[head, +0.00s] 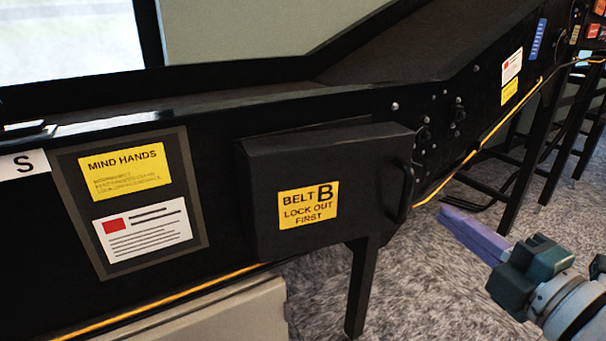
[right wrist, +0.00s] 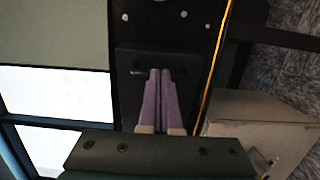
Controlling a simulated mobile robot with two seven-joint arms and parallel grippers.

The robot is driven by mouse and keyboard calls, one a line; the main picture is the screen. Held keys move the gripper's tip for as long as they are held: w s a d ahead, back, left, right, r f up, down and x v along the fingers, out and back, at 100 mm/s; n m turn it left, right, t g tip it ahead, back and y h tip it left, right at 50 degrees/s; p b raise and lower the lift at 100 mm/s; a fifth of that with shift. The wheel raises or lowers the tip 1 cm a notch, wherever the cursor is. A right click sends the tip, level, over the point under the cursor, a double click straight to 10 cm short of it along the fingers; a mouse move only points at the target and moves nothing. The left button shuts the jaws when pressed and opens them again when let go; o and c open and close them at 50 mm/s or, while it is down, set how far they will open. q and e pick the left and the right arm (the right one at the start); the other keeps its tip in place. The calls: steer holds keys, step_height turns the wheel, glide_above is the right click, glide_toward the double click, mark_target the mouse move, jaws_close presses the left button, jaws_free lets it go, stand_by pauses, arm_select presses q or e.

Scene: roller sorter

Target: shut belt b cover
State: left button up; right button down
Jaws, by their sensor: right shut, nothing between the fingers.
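The belt B cover (head: 335,160) is a black box-like panel on the conveyor's side, with a yellow "BELT B LOCK OUT FIRST" label. Its dark handle (head: 405,190) is on the right edge. No open gap shows along the cover, but I cannot tell if it is fully flush. My right gripper (head: 449,216), with purple fingers, is shut and empty, right of the handle and apart from it in the head view. In the right wrist view the shut fingers (right wrist: 160,74) point toward the dark cover (right wrist: 130,62), overlapping its handle in the picture. My left gripper is not in view.
The black conveyor (head: 230,115) runs across the view and rises to the right. A yellow-orange cable (head: 455,165) runs along it. A pale box (head: 215,315) stands beneath. A support leg (head: 361,290) stands below the cover. Carpet is clear around my right gripper.

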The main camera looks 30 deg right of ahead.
mark_target(402, 179)
steer(key=w+d+b, duration=0.1)
steer(key=w, duration=0.6)
steer(key=shift+w+b, duration=0.35)
steer(key=w+y+b, duration=0.1)
steer(key=w+n+y, duration=0.1)
steer(key=w, duration=0.1)
steer(key=w+n+y+b, duration=0.1)
steer(key=shift+w+d+f+b, duration=0.1)
steer(key=shift+w+d+b, duration=0.05)
steer(key=shift+d+b, duration=0.25)
steer(key=shift+y, duration=0.4)
